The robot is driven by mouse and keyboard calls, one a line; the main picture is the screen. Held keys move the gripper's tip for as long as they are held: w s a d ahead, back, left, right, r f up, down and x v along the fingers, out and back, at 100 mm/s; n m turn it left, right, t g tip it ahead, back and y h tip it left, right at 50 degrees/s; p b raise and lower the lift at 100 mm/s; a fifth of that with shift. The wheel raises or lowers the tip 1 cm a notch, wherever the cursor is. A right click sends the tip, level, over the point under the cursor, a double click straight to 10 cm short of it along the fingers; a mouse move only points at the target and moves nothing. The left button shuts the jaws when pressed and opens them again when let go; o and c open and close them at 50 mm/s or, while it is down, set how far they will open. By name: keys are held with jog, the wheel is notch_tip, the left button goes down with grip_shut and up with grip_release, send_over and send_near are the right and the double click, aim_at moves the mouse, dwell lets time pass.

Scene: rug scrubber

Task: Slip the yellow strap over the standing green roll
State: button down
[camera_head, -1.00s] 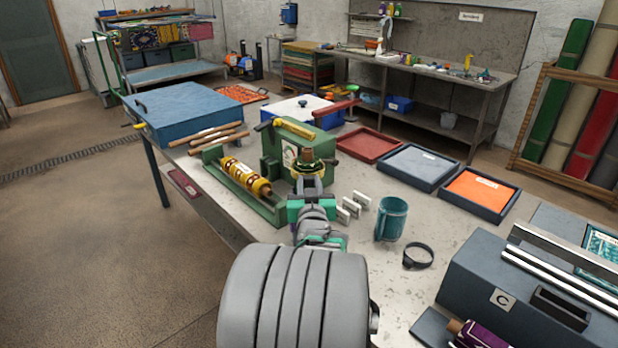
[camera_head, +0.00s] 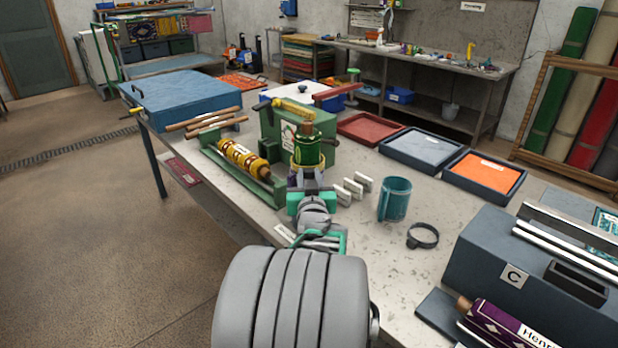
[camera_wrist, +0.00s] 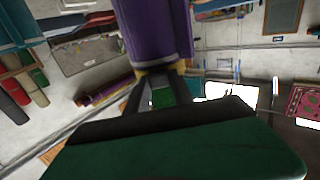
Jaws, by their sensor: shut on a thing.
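The green roll (camera_head: 306,150), with a wooden core end on top, stands upright in front of the green box on the bench. The yellow strap (camera_head: 309,169) crosses its lower visible part in the head view. It looks like a ring about the roll, but its far side is hidden. My gripper (camera_head: 306,181) is shut on the strap's near side. The wrist view, which is upside down, shows yellow bits at my fingertips (camera_wrist: 162,78) and a purple roll-like thing (camera_wrist: 155,30) close beyond them. I cannot tell whether the strap touches the green roll.
A yellow patterned roll (camera_head: 243,158) lies in a green cradle at left. White upright plates (camera_head: 354,188), a teal mug (camera_head: 395,199) and a dark ring (camera_head: 423,236) stand at right. The green box (camera_head: 270,128) is close behind the roll. A grey-blue case (camera_head: 500,255) fills the right front.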

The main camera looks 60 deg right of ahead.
jog(key=c, duration=1)
grip_release()
jog(key=shift+c, duration=0.2)
jog(key=b+v, duration=0.1)
jog(key=v, duration=0.6)
jog(key=w+a+f+n+y, duration=0.2)
jog(key=w+a+y, duration=0.15)
jog(key=a, duration=0.35)
jog(key=w+a+f+n+g+y+p, duration=0.1)
jog(key=w+a+f+n+y, duration=0.15)
jog(key=w+a, duration=0.4)
jog(key=w+a+f+n+y, duration=0.2)
jog(key=a+f+y, duration=0.15)
jog(key=a, duration=0.45)
jog(key=s+a+f+n+g+y, duration=0.1)
jog(key=s+a+n+g+y, duration=0.1)
jog(key=a, duration=0.7)
jog(key=s+a+f+n+g+y+p, duration=0.1)
jog(key=s+a+n+g+y, duration=0.1)
jog(key=s+a+g, duration=0.2)
jog(key=s+a, duration=0.3)
jog(key=a, duration=0.3)
jog(key=shift+s+a+g+y, duration=0.2)
jog(key=shift+g+y, duration=0.15)
jog(key=shift+g, duration=0.05)
